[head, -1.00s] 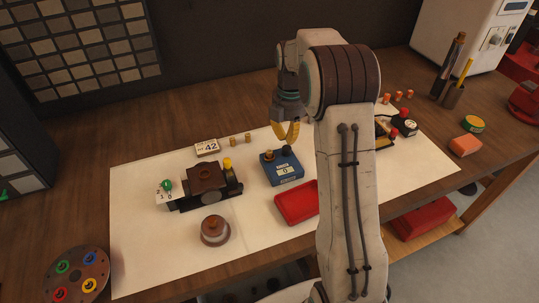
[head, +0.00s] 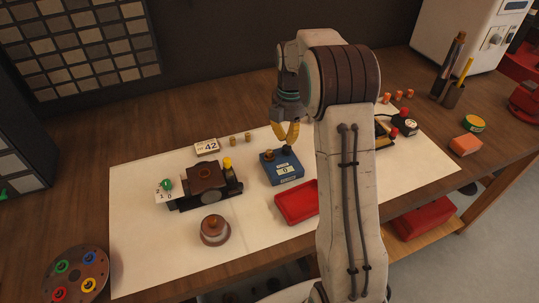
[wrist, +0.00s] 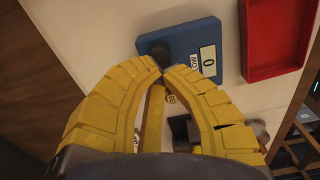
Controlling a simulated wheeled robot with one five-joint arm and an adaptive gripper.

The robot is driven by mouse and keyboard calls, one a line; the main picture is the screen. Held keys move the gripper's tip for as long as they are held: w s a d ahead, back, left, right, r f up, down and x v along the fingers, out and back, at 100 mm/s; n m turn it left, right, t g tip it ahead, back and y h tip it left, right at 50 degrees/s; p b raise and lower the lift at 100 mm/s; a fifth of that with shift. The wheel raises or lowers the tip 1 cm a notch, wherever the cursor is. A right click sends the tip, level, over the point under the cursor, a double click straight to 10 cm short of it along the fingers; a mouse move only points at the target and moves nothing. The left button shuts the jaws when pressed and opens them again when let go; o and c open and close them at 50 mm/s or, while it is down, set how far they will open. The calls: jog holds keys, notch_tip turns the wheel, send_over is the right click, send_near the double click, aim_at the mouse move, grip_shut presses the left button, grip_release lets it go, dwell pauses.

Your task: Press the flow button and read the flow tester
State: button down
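The blue flow tester (head: 284,173) lies on the white mat, its display reading 0. It carries a dark round button (head: 287,150) and a brass fitting (head: 268,154) on top. In the wrist view the tester (wrist: 184,40) shows the dark button (wrist: 157,51) at its corner and the 0 display (wrist: 208,61). My gripper (head: 287,141) is above the tester's back edge, pointing down. In the wrist view its yellow fingertips (wrist: 163,71) meet right by the button, with nothing seen between them. I cannot tell whether they touch it. The fingers hide part of the tester.
A red tray (head: 297,203) lies beside the tester. To the left are a brown block assembly (head: 205,176), a brown round knob piece (head: 214,230), a card reading 42 (head: 207,147) and small brass cylinders (head: 233,141). A black device with a red knob (head: 403,122) is right of my arm.

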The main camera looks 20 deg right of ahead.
aim_at(287, 147)
jog(key=shift+f+b, duration=1.45)
jog(key=shift+f, duration=0.7)
jog(key=shift+r, duration=0.1)
jog(key=shift+r+p, duration=2.75)
jog(key=shift+r, duration=0.35)
